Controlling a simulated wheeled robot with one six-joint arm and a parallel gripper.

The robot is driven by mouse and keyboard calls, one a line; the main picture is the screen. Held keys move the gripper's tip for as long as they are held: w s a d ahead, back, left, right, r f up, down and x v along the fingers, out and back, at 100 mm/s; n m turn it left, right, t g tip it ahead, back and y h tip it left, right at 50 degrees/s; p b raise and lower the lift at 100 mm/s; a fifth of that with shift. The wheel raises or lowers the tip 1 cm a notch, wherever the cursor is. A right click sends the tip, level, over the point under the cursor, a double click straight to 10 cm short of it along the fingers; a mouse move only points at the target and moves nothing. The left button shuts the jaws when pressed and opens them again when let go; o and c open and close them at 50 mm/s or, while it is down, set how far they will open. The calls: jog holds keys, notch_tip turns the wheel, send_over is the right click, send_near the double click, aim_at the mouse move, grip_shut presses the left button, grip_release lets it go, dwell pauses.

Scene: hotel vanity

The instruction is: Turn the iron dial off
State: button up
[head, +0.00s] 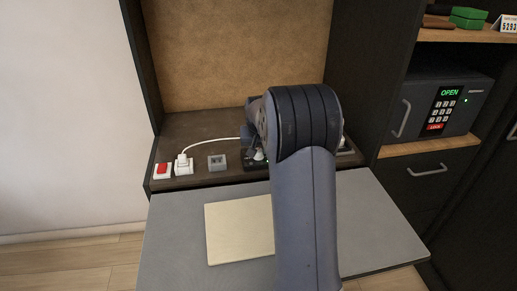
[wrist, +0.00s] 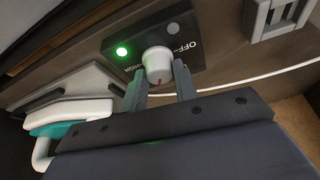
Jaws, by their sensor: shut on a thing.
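The iron dial is a white round knob (wrist: 157,61) on a dark panel (wrist: 196,69) in the wrist view. The panel reads OFF on the right and HIGH on the left. A small red mark on the knob faces the lower edge of the picture, towards my gripper. A green light (wrist: 122,51) glows left of the knob. My gripper (wrist: 159,78) is shut on the knob, one finger on each side. In the head view my arm hides the dial and most of the gripper. A white and teal thing (wrist: 70,118), perhaps the iron, lies at the left in the wrist view.
A red switch (head: 162,170), a white plug (head: 184,164) with a cord and a grey box (head: 217,162) stand left of my arm. A cream pad (head: 238,230) lies on the grey surface (head: 175,235). A safe (head: 440,103) reading OPEN stands at the right.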

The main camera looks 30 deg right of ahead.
jog(key=c, duration=0.3)
jog(key=shift+c, duration=0.2)
jog(key=shift+n, duration=0.4)
jog(key=n+y, duration=0.1)
jog(key=n, duration=0.1)
jog(key=n+y, duration=0.1)
jog(key=n, duration=0.1)
jog(key=shift+d+n+t, duration=0.2)
jog(key=shift+n+t, duration=0.1)
jog(key=n+y, duration=0.1)
jog(key=n, duration=0.2)
jog(key=n+y, duration=0.1)
jog(key=n, duration=0.2)
jog(key=shift+d+g+y, duration=0.1)
jog(key=shift+g+y, duration=0.2)
jog(key=shift+g, duration=0.1)
jog(key=n+g, duration=0.1)
jog(key=n, duration=0.2)
jog(key=n+g+y+p, duration=0.1)
jog(key=n, duration=0.2)
jog(key=shift+w+d+r+n, duration=0.1)
jog(key=shift+w+n, duration=0.1)
jog(key=shift+n, duration=0.2)
jog(key=n+g+p, duration=0.1)
jog(key=n, duration=0.1)
jog(key=n+g+p, duration=0.1)
jog(key=n+p, duration=0.1)
jog(key=n, duration=0.1)
jog(key=shift+w+n+y, duration=0.1)
jog(key=shift+n+y, duration=0.2)
